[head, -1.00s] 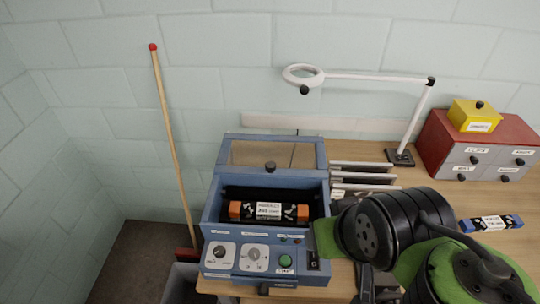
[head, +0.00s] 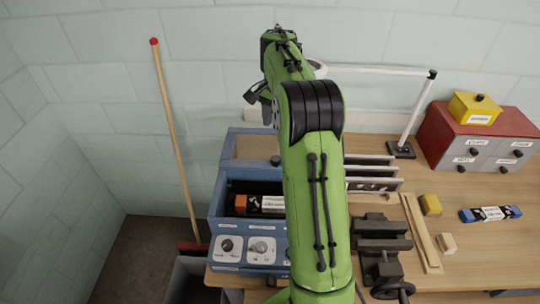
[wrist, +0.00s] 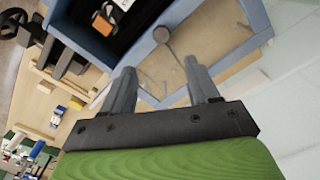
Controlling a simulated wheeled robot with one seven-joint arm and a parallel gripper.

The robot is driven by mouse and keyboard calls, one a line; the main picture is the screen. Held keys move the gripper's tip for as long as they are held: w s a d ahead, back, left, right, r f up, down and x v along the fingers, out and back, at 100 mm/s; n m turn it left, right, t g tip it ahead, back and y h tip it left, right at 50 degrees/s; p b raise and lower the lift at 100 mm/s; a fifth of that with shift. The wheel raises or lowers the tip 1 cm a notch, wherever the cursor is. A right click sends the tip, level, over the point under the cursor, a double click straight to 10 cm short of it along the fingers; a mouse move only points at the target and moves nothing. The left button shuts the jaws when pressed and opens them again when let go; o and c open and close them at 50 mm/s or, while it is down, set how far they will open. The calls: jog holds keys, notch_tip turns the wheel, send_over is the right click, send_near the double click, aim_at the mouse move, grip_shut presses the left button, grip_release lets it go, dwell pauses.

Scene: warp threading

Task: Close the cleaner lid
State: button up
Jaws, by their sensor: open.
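The cleaner (head: 222,215) is a blue box with a control panel of dials at its front. Its lid (head: 232,148), a blue frame around a clear panel, stands open at the back. The lid's dark round knob (head: 275,160) shows at the lid's edge, and in the wrist view the knob (wrist: 161,35) lies beyond my fingertips. My gripper (head: 258,93) is above and behind the lid. In the wrist view its two fingers (wrist: 162,80) are apart, empty, with the lid (wrist: 256,16) behind them.
A white lamp arm (head: 385,70) crosses behind my arm. Grey racks (head: 370,172), a vise (head: 380,240), wooden pieces (head: 422,235) and a blue-ended cartridge (head: 490,213) sit to the right. A stick (head: 175,140) leans at left.

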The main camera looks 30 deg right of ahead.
aim_at(276, 158)
jog(key=f, duration=0.4)
jog(key=f+b, duration=0.1)
jog(key=f, duration=0.8)
jog(key=shift+w, duration=0.25)
grip_shut()
